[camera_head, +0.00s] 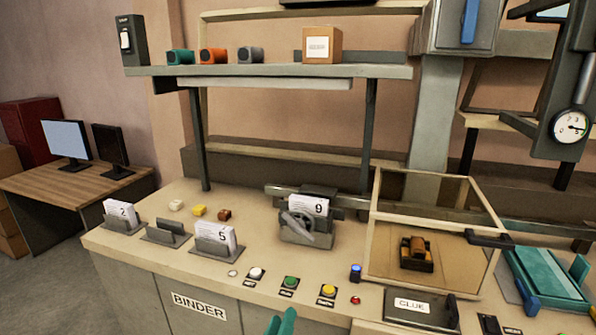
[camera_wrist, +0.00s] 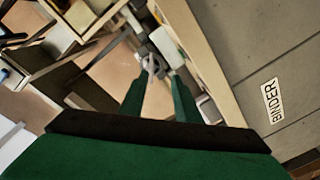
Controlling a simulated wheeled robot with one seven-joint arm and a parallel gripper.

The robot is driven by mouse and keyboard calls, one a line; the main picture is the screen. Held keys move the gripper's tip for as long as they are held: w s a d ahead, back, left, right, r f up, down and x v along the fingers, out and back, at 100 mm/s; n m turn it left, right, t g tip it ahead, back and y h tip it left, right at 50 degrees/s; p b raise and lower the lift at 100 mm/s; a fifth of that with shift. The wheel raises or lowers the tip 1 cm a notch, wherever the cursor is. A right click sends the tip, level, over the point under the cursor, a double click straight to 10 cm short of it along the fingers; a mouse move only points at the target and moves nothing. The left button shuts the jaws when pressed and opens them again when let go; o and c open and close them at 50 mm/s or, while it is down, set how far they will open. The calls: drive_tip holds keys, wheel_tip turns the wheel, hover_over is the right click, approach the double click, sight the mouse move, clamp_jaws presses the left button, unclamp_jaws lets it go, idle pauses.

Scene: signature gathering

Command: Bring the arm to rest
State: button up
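My gripper (camera_head: 281,322) shows only as green fingertips at the bottom edge of the head view, in front of the workbench. In the wrist view its two green fingers (camera_wrist: 160,88) stand apart with a gap between them, and I see nothing held. The rest of my arm is out of the head view. The workbench (camera_head: 150,250) has a front panel labelled BINDER, which also shows at the right of the wrist view (camera_wrist: 271,101).
The bench holds card stands (camera_head: 215,243), a binding device (camera_head: 306,225) with a card marked 9, coloured buttons (camera_head: 290,283), a clear-walled box (camera_head: 420,220) and a GLUE unit (camera_head: 412,305). A shelf (camera_head: 270,72) spans above. Open floor (camera_head: 45,265) lies left.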

drive_tip(key=s+f+g+y, duration=0.1)
drive_tip(key=s+f+y, duration=0.3)
drive_tip(key=s+f, duration=1.15)
drive_tip(key=s+d+f+m, duration=0.2)
drive_tip(key=s+m, duration=0.1)
drive_tip(key=s, duration=0.7)
drive_tip(key=s+d+f+m, duration=0.1)
drive_tip(key=s+f+m, duration=0.1)
drive_tip(key=s, duration=0.9)
drive_tip(key=shift+d+f+m+g, duration=0.15)
drive_tip(key=shift+d+m+g, duration=0.2)
drive_tip(key=shift+m, duration=0.35)
drive_tip(key=shift+s, duration=0.1)
